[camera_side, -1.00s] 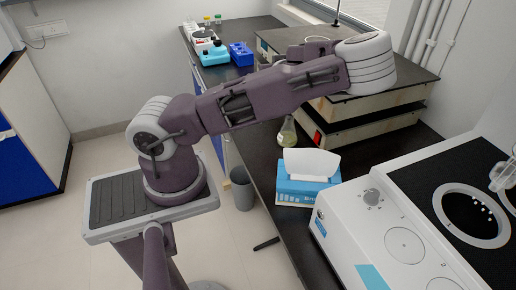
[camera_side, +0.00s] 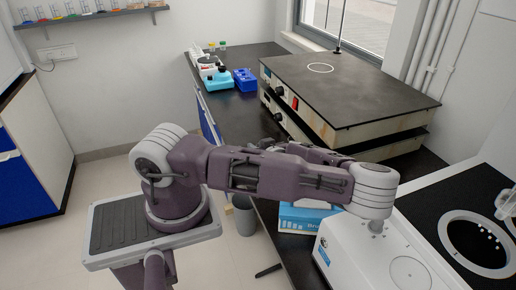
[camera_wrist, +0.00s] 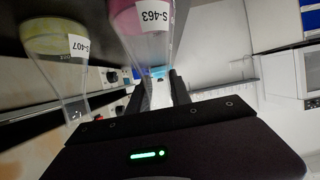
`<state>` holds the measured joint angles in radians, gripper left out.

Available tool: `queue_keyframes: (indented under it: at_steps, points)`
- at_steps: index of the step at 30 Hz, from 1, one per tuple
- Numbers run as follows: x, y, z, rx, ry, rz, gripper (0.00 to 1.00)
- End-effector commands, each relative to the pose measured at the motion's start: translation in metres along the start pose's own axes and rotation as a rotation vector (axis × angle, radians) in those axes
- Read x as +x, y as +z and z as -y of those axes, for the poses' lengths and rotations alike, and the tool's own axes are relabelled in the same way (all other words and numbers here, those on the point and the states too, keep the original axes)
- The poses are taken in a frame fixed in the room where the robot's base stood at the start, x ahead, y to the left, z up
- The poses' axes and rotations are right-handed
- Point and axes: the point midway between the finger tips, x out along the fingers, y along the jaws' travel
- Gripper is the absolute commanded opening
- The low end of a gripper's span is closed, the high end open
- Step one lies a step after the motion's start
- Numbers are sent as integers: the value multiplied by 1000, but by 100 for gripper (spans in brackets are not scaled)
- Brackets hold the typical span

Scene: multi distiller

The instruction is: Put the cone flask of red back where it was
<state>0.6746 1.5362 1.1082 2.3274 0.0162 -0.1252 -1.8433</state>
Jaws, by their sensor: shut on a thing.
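In the wrist view, the cone flask of red (camera_wrist: 150,22) shows as a clear flask with pink-red liquid at its wide end and a white label "S-463". My gripper (camera_wrist: 164,82) is shut on its narrow neck, with one dark finger on each side. A second cone flask (camera_wrist: 62,60), with yellow-green liquid and the label "S-407", is to the left, apart from the held one. In the side view, my arm hides my gripper and both flasks. I cannot tell whether the held flask touches a surface.
A dark-topped device (camera_side: 350,85) with a white ring (camera_side: 320,68) on it stands at the back right. A tissue box (camera_side: 298,218) is partly behind my arm. A white machine (camera_side: 385,250) is at the front right. Blue racks (camera_side: 245,80) stand at the bench's far end.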

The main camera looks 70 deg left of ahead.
Motion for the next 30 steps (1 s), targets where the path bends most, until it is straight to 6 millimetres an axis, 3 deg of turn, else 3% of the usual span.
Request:
queue_keyframes:
  at_steps: [8,9,12,22,30]
  points:
    - [1,1,0,-1,0,0,0]
    - [1,2,0,-1,0,0,27]
    - [1,2,0,-2,0,0,46]
    - [-1,0,0,-1,1,0,47]
    - [-55,0,-1,-2,4,2,47]
